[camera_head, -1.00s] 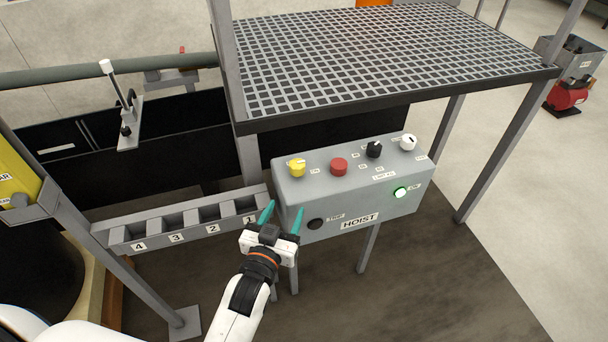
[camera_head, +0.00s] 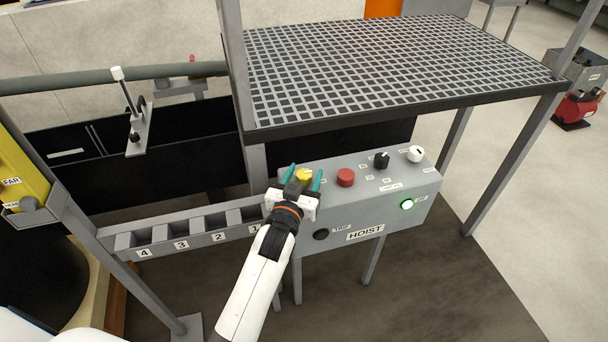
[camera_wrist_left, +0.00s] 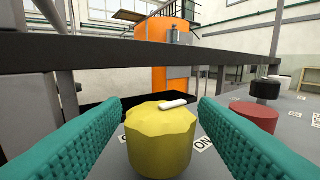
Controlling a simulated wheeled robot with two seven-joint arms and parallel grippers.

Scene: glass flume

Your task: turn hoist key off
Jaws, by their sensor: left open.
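The grey hoist box (camera_head: 372,211) carries a row of controls on its sloped top and a HOIST label on its front. The yellow knob (camera_head: 304,175) is at its left end, and in the left wrist view the yellow knob (camera_wrist_left: 161,145) has a white pointer mark on top, aimed right. An ON label (camera_wrist_left: 203,143) shows just right of it. My left gripper (camera_head: 304,178) is open, with its teal fingers on either side of the yellow knob; gaps show between knob and fingers. My right gripper is not in view.
A red button (camera_head: 346,177), a black knob (camera_head: 381,160) and a white knob (camera_head: 415,154) sit further right on the box. A green lamp (camera_head: 407,205) is lit. A grating platform (camera_head: 390,70) overhangs behind. A numbered slot rack (camera_head: 190,234) stands left.

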